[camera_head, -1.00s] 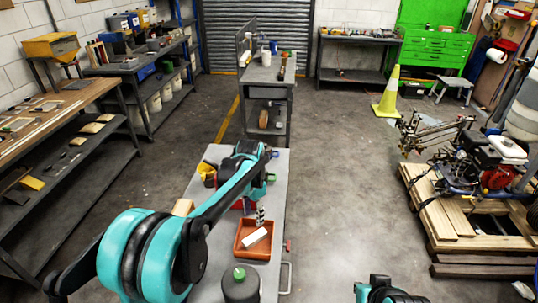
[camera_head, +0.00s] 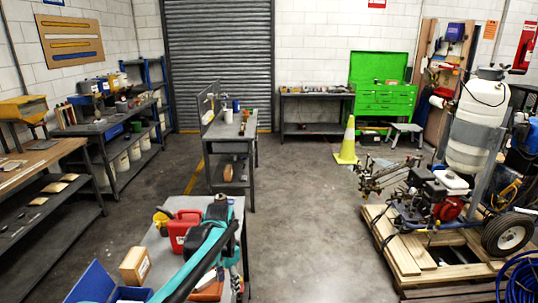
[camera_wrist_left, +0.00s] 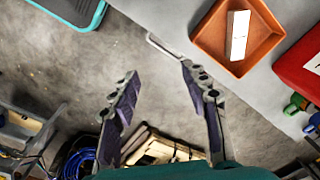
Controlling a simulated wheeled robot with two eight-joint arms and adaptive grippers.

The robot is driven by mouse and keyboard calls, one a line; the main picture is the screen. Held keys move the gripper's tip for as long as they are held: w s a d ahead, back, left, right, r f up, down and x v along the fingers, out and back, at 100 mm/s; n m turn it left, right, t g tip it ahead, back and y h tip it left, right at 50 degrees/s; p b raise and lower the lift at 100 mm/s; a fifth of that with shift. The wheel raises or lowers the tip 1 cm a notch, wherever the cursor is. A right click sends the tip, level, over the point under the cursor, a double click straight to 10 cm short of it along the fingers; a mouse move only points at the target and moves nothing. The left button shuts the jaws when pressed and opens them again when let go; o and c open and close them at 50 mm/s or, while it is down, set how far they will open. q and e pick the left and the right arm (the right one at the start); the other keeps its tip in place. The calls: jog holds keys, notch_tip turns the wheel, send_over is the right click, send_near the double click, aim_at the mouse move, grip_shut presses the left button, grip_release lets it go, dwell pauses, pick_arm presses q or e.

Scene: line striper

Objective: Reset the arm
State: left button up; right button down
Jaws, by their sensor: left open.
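My left arm (camera_head: 205,255) reaches over the grey work table (camera_head: 185,203) from the bottom of the head view; its gripper is hard to make out there. In the left wrist view my left gripper (camera_wrist_left: 158,88) is open, with nothing between its fingers and grey floor below. An orange tray (camera_wrist_left: 204,38) holding a white box (camera_wrist_left: 238,36) lies on the table beyond the right finger, apart from it. My right gripper is not in view.
A red container (camera_head: 182,228), a cardboard box (camera_head: 135,266) and a blue bin (camera_head: 92,284) stand near my left arm. A second cart (camera_head: 229,160) stands behind. The line striper (camera_head: 437,190) sits on a wooden pallet (camera_head: 392,250) at right, near a traffic cone (camera_head: 347,143). The central floor is clear.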

pick_arm(q)
jog(key=s+a+r+n+t+b, duration=0.1)
jog(key=s+a+r+n+t, duration=0.15)
jog(key=s, duration=0.45)
jog(key=s+a+r+n+t+b, duration=0.1)
jog(key=s+a+n+b, duration=0.15)
jog(key=s, duration=0.45)
jog(key=s+f+n+t, duration=0.3)
jog(key=s+f, duration=0.1)
jog(key=s, duration=0.5)
jog(key=shift+a+f+n+b, duration=0.3)
jog(key=shift+a+b, duration=0.1)
jog(key=shift+a, duration=0.05)
jog(key=shift+c, duration=1.4)
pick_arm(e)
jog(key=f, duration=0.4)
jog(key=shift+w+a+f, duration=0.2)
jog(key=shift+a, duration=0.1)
